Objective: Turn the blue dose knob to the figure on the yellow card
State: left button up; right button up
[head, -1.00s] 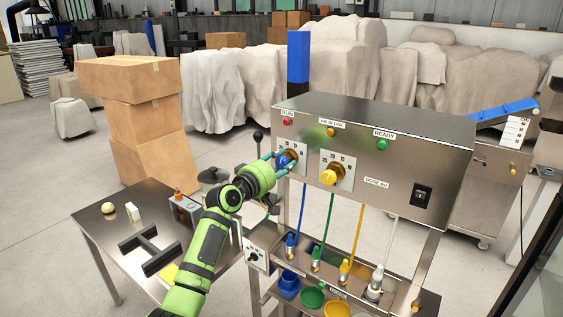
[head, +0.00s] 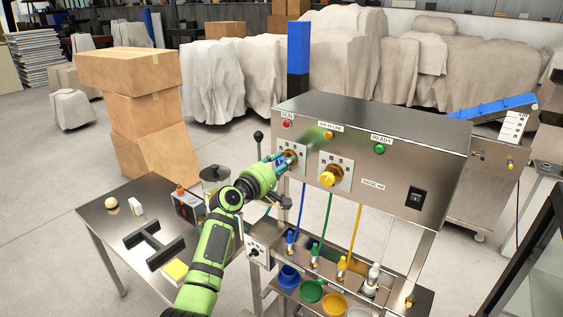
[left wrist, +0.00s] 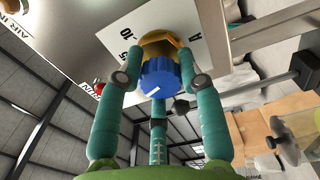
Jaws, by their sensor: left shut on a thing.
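The blue dose knob (left wrist: 160,78) sits on a brass collar (left wrist: 165,46) on the steel panel, over a white dial plate (head: 303,158). A white mark shows on its face. My left gripper (head: 283,160) is at the knob, and its teal fingers close around it in the left wrist view (left wrist: 158,80). The fingers hide most of the knob in the head view. Only part of the dial's figures shows in the wrist view. A yellow card (head: 175,270) lies on the steel table; no figure on it can be read. My right gripper is not in view.
A yellow knob (head: 328,178) on its own dial plate is right of the blue one. Hoses and coloured cups (head: 310,291) are below the panel. A black lever (head: 258,137) stands behind my left arm. The side table (head: 105,228) holds several small objects.

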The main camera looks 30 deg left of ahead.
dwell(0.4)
pick_arm(q)
jog(key=o, duration=1.2)
jog(key=shift+c, duration=0.2)
jog(key=shift+s, duration=0.1)
jog(key=s+a, duration=0.1)
jog(key=s, duration=1)
jog(key=shift+s+a, duration=0.35)
jog(key=shift+a, duration=0.05)
